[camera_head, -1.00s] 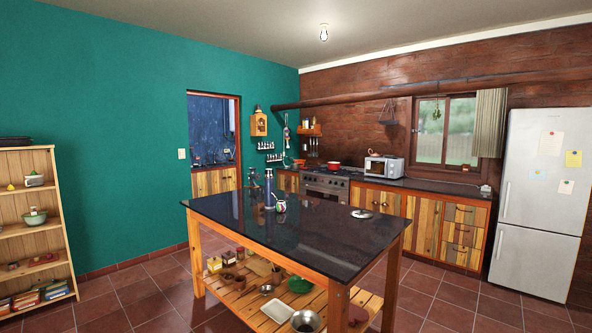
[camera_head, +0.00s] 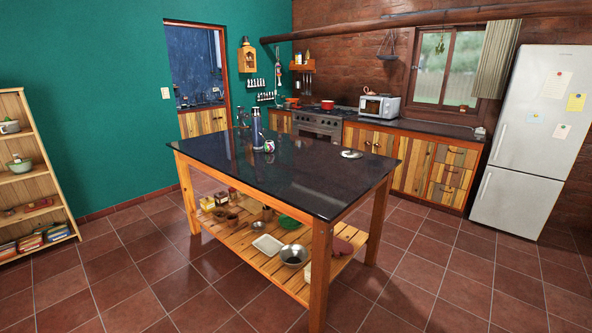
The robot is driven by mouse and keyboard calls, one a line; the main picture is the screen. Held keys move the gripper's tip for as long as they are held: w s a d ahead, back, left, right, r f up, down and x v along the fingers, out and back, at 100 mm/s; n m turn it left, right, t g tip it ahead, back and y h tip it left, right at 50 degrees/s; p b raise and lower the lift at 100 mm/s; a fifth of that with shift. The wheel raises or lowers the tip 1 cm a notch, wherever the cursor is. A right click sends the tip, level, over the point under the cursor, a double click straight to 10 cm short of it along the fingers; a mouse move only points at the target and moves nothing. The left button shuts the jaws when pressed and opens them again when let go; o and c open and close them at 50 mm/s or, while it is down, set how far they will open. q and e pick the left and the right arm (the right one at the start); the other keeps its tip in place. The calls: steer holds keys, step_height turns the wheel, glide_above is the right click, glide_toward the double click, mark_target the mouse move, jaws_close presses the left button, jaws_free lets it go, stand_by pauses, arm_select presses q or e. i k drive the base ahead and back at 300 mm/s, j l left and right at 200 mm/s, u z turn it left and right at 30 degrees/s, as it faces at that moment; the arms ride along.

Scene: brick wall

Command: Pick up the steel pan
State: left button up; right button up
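A round shiny metal vessel (camera_head: 293,255), which looks like a steel pan or bowl, sits on the slatted lower shelf (camera_head: 225,239) of the wooden kitchen island. I cannot make out a handle on it. A smaller metal item (camera_head: 257,225) lies further back on the same shelf, too small to identify. The island's dark top (camera_head: 300,180) overhangs the shelf. Neither of my grippers is in view.
A white tray (camera_head: 267,244) and a green bowl (camera_head: 289,222) share the shelf. A blue bottle (camera_head: 257,130) and a lid (camera_head: 351,154) stand on the top. Tiled floor (camera_head: 130,270) is clear around the island. A bookshelf (camera_head: 30,170) stands left, a fridge (camera_head: 535,135) right.

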mark_target(287, 105)
steer(key=i+l+z, duration=0.85)
steer(key=i+z, duration=0.4)
steer(key=i, duration=0.15)
steer(key=i+z, duration=0.1)
steer(key=i, duration=2.25)
steer(key=i+l+u, duration=0.1)
steer(key=i, duration=1.45)
steer(key=i+u, duration=0.3)
steer(key=i+l+u, duration=0.25)
steer(key=i, duration=0.2)
steer(key=i+j, duration=0.05)
steer(key=j, duration=0.05)
